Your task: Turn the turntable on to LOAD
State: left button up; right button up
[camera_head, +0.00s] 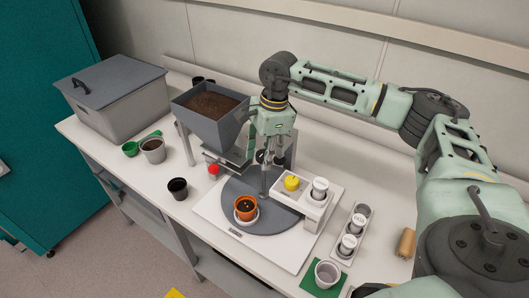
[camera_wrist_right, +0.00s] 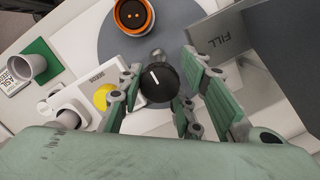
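The turntable is a grey disc (camera_head: 232,190) on a white base (camera_head: 290,248), with an orange pot (camera_head: 246,208) of soil in a pale saucer on it. The pot also shows at the top of the right wrist view (camera_wrist_right: 133,14). My right gripper (camera_head: 266,192) points down over the turntable station. In the right wrist view its fingers (camera_wrist_right: 162,75) are apart, one on each side of the knob; contact is unclear. My left gripper is out of view.
A grey soil hopper (camera_head: 212,118), marked FILL in the wrist view, stands close beside the gripper. A grey lidded bin (camera_head: 118,104), a black pot (camera_head: 178,188) and a cup on a green mat (camera_head: 308,280) stand around.

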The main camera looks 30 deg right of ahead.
jog(key=o, duration=0.3)
jog(key=shift+w+a, duration=0.1)
jog(key=shift+w, duration=0.1)
jog(key=shift+s, duration=0.1)
jog(key=shift+s+r, duration=0.1)
jog(key=shift+r, duration=0.2)
jog(key=shift+r+p, duration=2)
jog(key=shift+r, duration=1.15)
